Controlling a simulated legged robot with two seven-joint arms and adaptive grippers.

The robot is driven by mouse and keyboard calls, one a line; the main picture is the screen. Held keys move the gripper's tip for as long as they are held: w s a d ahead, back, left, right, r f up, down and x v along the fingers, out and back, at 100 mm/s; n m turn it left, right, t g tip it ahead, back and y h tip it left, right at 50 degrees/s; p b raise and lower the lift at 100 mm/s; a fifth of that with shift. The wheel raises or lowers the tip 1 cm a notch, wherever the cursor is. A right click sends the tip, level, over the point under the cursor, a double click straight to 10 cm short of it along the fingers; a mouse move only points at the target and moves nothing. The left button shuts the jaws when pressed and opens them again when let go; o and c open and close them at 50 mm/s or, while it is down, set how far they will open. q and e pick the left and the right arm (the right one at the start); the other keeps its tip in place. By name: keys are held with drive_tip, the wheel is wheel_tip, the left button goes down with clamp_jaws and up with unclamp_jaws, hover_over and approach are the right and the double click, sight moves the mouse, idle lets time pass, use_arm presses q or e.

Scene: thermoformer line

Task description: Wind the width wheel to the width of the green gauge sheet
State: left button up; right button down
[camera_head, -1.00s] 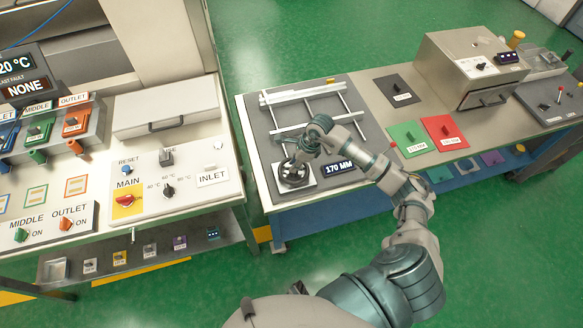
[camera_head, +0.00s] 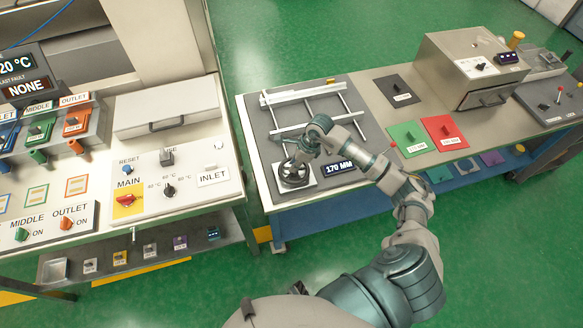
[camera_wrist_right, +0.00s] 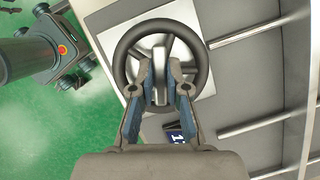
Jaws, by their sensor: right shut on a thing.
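The width wheel (camera_head: 293,179) is a black handwheel on a pale square plate at the front left of the grey width panel. The display (camera_head: 339,168) beside the wheel reads 170 MM. The green gauge sheet (camera_head: 407,129) lies on the bench to the right; its label is too small to read surely. My left gripper is out of view.
Light rails (camera_head: 306,94) lie on the panel behind the wheel. A red sheet (camera_head: 437,122) lies right of the green one, with a dark sheet (camera_head: 398,82) behind. A metal box (camera_head: 455,65) stands farther right. A control desk (camera_head: 215,150) is at left, across a narrow gap.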

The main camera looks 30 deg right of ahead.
drive_tip(key=shift+w+r, duration=0.15)
drive_tip(key=shift+n+b, duration=0.7)
drive_tip(key=shift+b, duration=0.05)
drive_tip(key=shift+n+g+b, duration=0.4)
drive_tip(key=shift+n+b, duration=0.05)
drive_tip(key=shift+n, duration=0.25)
drive_tip(key=c, duration=1.1)
unclamp_jaws()
drive_tip(key=v, duration=1.1)
drive_tip(key=shift+w+d+r, duration=0.1)
drive_tip(key=shift+d+r, duration=0.15)
drive_tip(key=shift+d, duration=0.2)
